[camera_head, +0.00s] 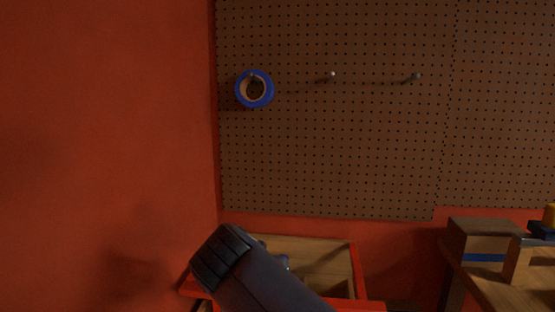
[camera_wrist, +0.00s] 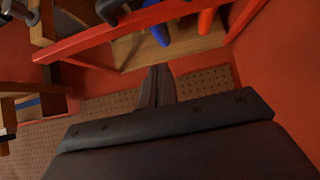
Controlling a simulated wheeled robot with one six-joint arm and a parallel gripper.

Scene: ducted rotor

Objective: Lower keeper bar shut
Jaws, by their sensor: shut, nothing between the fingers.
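My gripper (camera_wrist: 160,70) shows in the wrist view as two dark fingers close together, with nothing between them. It points toward a wooden surface edged by a red frame (camera_wrist: 110,37). I cannot make out a keeper bar or a ducted rotor in either view. In the head view my dark arm covers part of the red-framed wooden tray (camera_head: 295,250), and my fingertips are not visible there.
A pegboard (camera_head: 340,150) with a blue tape roll (camera_head: 241,97) and two bare hooks hangs on the red wall (camera_head: 110,120). A wooden bench (camera_head: 500,290) bears boxes at right. Blue (camera_wrist: 158,32) and orange (camera_wrist: 206,20) items lie near my fingers in the wrist view.

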